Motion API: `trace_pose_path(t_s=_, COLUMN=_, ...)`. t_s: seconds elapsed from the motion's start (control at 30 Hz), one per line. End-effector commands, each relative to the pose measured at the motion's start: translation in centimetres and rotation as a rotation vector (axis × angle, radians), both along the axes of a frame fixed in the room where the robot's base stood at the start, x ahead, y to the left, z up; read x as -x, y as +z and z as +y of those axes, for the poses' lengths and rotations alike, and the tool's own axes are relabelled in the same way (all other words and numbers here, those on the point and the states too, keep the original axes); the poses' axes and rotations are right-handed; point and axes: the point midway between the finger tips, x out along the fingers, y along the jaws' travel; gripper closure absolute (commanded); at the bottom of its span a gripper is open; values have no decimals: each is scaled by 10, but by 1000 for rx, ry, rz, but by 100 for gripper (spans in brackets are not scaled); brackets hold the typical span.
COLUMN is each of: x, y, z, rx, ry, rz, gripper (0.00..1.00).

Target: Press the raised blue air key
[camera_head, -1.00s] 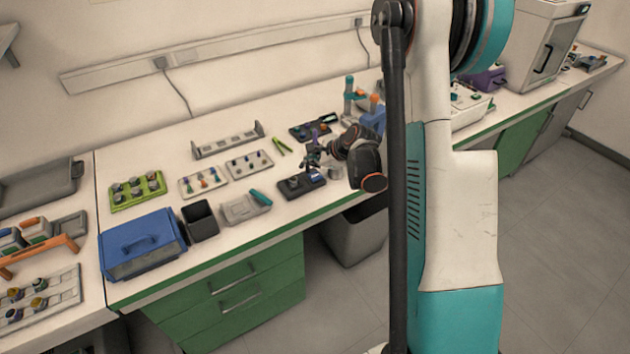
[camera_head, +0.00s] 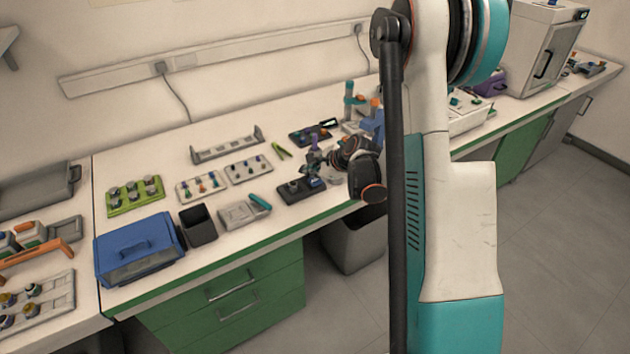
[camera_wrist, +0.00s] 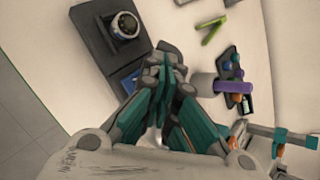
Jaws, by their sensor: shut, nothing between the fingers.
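A dark control box (camera_head: 290,195) stands near the front edge of the bench. It carries a round knob with a pale rim, seen in the wrist view (camera_wrist: 124,26). A small blue patch (camera_head: 315,183), perhaps the air key, shows at the box's right end in the head view. I cannot tell whether it is raised. My gripper (camera_head: 314,171) is at that right end, shut and empty. In the wrist view my fingertips (camera_wrist: 165,56) are together beside the box's lower right end and hide part of it. Contact with the key cannot be made out.
A grey tray with a teal tool (camera_head: 245,212) lies left of the box. Green tweezers (camera_head: 280,150) and a dark tray of small parts (camera_head: 308,136) lie behind. A purple bar (camera_wrist: 233,87) is right of my fingers in the wrist view.

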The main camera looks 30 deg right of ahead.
Motion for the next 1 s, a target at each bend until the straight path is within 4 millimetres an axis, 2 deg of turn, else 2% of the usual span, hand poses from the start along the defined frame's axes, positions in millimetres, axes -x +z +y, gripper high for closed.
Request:
trace_pose_path(t_s=0.63, x=0, y=0, z=0, rx=0, ry=0, rz=0, gripper=100)
trace_pose_path(t_s=1.0, x=0, y=-9, z=0, rx=0, ry=0, rz=0, gripper=100)
